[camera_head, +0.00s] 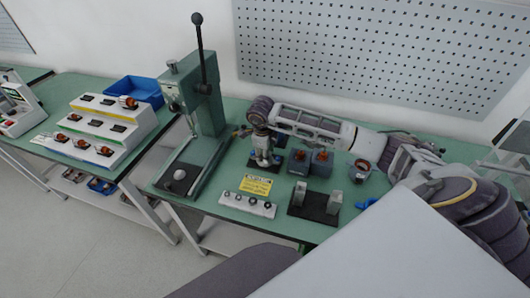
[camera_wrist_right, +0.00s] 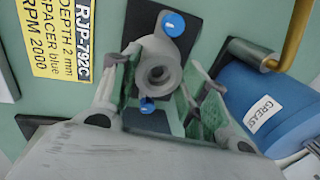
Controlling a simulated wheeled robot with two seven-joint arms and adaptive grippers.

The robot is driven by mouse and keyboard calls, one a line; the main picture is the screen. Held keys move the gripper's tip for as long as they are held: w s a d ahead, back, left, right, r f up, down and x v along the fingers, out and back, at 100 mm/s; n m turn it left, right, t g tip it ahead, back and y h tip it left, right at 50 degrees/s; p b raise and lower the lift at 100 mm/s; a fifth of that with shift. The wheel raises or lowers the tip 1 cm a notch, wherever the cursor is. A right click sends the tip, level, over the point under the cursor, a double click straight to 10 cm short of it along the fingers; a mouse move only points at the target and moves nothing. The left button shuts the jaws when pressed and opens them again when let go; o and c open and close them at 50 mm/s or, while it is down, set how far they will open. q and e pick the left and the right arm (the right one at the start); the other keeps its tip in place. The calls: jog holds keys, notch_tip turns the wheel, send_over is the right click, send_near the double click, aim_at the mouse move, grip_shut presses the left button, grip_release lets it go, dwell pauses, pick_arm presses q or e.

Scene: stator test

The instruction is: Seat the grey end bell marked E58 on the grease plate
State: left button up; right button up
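A grey, round part with a central hole (camera_wrist_right: 158,72) sits between the fingers of my right gripper (camera_wrist_right: 163,62) in the right wrist view. No E58 mark is readable on it. A black plate (camera_wrist_right: 140,20) lies behind it. One finger is on each side of the part, but I cannot tell whether they press on it. In the head view my right gripper (camera_head: 264,155) points down over the middle of the green bench, and the grey part is too small to make out. A blue container labelled "GREAS" (camera_wrist_right: 262,100) lies close on the right. My left gripper is out of view.
A yellow card (camera_head: 257,184) lies in front, beside a white strip with several knobs (camera_head: 247,205). A green lever press (camera_head: 205,105) stands to the left.

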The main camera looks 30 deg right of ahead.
jog(key=o, duration=0.4)
jog(key=shift+r, duration=0.15)
jog(key=shift+s+a+r, duration=0.25)
jog(key=shift+a+r, duration=0.05)
jog(key=shift+r, duration=1.6)
jog(key=shift+s+a+r, duration=0.25)
jog(key=shift+r, duration=1.7)
jog(key=shift+s+a+r, duration=0.25)
jog(key=shift+a+r, duration=0.05)
jog(key=shift+r, duration=1.6)
